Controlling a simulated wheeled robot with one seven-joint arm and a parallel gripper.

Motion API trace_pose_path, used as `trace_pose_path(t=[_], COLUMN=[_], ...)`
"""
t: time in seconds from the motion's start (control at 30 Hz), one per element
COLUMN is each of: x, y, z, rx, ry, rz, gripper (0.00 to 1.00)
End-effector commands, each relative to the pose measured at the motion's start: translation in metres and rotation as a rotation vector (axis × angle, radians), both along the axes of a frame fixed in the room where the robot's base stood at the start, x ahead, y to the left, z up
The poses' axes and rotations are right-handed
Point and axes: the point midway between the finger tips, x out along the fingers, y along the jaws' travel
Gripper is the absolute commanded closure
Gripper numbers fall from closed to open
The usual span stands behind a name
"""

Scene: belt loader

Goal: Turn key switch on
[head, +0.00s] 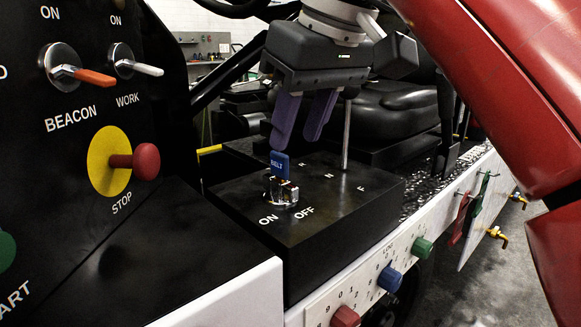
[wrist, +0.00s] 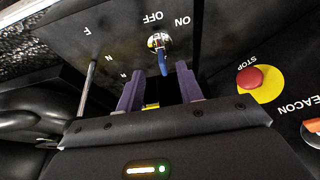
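The key switch (head: 283,192) is a silver cylinder on top of a black box, beside the white ON and OFF labels. A blue key tagged BELT (head: 280,164) stands up from it. Which label the key is turned to I cannot tell. In the wrist view the switch (wrist: 158,41) is at the top centre, with the blue key (wrist: 163,65) pointing down the picture. My gripper (head: 294,142) has two purple fingers, spread apart and empty, just above and behind the key. In the wrist view the fingers (wrist: 158,82) lie to either side below the key, apart from it.
A thin metal lever (head: 347,138) rises from the same box close to my gripper, beside the letters N and F. The panel at left has a red STOP button (head: 146,161), an orange BEACON switch (head: 85,76) and a WORK switch (head: 138,68). A black seat (head: 395,108) is behind.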

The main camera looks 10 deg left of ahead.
Motion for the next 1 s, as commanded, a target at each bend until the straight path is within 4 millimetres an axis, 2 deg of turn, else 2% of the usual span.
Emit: trace_pose_path(t=[0.5,0.9,1.0], x=[0.015,0.018,0.018], y=[0.021,0.023,0.023], z=[-0.064,-0.07,-0.07], rx=[-0.001,0.0,0.0], ry=[0.001,0.0,0.0], rz=[0.008,0.006,0.006], gripper=[0.63,0.63,0.76])
